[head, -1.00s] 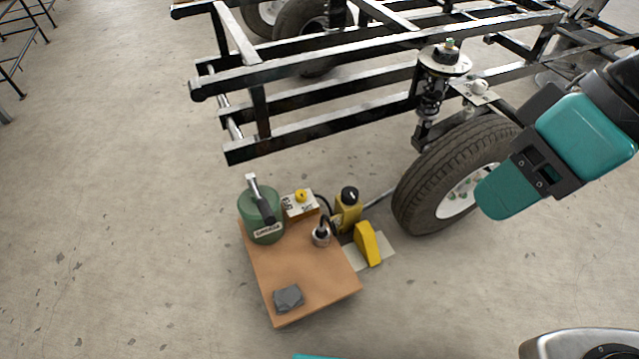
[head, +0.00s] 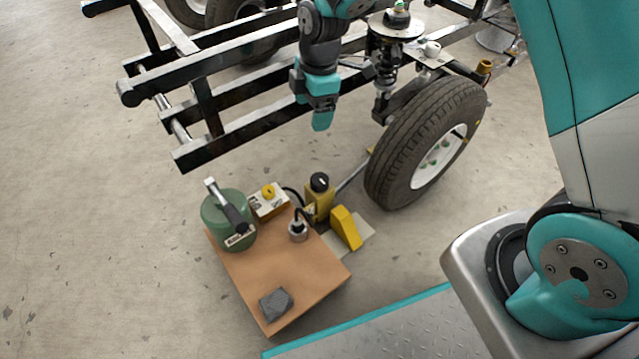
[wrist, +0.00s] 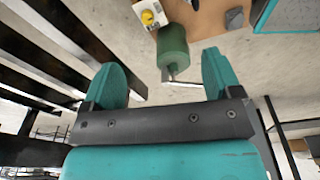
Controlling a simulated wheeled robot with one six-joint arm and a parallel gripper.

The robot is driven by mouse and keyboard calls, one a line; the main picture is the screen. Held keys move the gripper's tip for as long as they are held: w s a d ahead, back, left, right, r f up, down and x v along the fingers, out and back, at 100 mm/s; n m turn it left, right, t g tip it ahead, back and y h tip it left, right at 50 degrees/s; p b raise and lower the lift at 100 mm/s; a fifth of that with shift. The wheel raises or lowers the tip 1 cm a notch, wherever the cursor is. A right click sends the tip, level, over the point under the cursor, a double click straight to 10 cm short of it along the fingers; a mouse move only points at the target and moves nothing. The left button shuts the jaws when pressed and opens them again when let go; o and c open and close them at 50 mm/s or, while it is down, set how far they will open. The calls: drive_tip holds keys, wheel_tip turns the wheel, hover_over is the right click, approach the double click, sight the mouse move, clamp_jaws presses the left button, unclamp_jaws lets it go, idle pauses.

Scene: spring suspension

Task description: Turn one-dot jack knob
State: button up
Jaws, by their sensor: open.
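A yellow jack (head: 319,203) with a black knob (head: 319,182) on top stands at the back right of the brown board, left of the wheel. The black knob has a small pale mark; I cannot make out a dot. A white box (head: 268,205) with a yellow knob (head: 268,191) stands left of it; that knob shows in the wrist view (wrist: 148,17). My gripper (head: 322,118) hangs above and behind the jack, beside the frame rails, apart from both knobs. In the wrist view its teal fingers (wrist: 160,72) are spread and empty.
A green canister (head: 226,219) with a metal-and-black handle, a grey lump (head: 276,304) and a small metal fitting (head: 298,230) are on the brown board (head: 275,265). A yellow wedge (head: 346,228), a tyre (head: 420,140) and black frame rails (head: 250,130) are close by. Floor at left is clear.

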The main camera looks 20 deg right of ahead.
sight(320, 179)
drive_tip(key=w+d+f+n+b, duration=0.1)
drive_tip(key=f+b, duration=0.2)
drive_tip(key=f, duration=0.7)
drive_tip(key=w+d+f+n+h+b, duration=0.1)
drive_tip(key=w+f+n+b, duration=0.1)
drive_tip(key=f, duration=0.9)
drive_tip(key=w+d+f+n+b, duration=0.1)
drive_tip(key=f+b, duration=0.3)
drive_tip(key=f, duration=0.6)
drive_tip(key=shift+w+f+n, duration=0.15)
drive_tip(key=shift+f+n, duration=0.15)
drive_tip(key=shift+n, duration=0.1)
drive_tip(key=c, duration=0.9)
